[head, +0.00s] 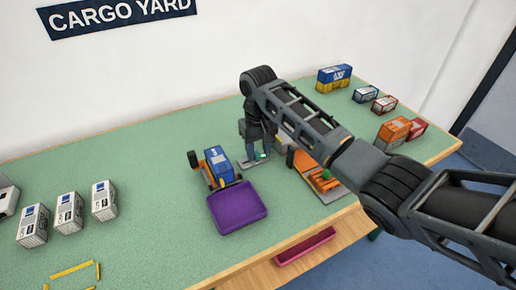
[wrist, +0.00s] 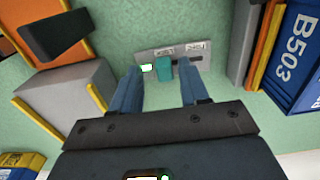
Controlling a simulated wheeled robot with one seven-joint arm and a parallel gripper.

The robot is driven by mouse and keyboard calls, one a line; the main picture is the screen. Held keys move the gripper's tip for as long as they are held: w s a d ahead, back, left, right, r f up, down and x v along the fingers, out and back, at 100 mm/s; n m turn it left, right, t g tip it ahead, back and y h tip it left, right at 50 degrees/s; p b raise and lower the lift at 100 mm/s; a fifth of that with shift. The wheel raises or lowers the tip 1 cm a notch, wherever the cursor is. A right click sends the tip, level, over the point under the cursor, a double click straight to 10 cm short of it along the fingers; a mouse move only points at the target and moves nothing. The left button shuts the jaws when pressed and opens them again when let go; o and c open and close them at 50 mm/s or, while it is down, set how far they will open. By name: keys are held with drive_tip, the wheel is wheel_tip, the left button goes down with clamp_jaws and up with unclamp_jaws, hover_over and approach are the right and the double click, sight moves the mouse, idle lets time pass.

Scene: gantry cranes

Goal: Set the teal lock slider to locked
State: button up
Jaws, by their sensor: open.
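The teal lock slider (wrist: 164,69) is a small block on a grey plate (wrist: 179,53) in the wrist view. It sits below the plate's left label, near a green-lit patch (wrist: 147,68); the label words are too small to read. My gripper (wrist: 161,78) is open, with one blue finger on each side of the slider. A gap shows on both sides; depth contact cannot be told. In the head view, my gripper (head: 256,138) reaches down over the plate (head: 246,164), and the slider is hidden or too small to make out.
A blue B503 container (wrist: 298,55) stands right of the plate in the wrist view. White containers (head: 68,213) stand far left.

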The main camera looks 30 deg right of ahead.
sight(258, 152)
drive_tip(key=shift+r, duration=0.1)
wheel_tip(258, 152, up, 8)
drive_tip(key=shift+f, duration=0.2)
idle(0.3)
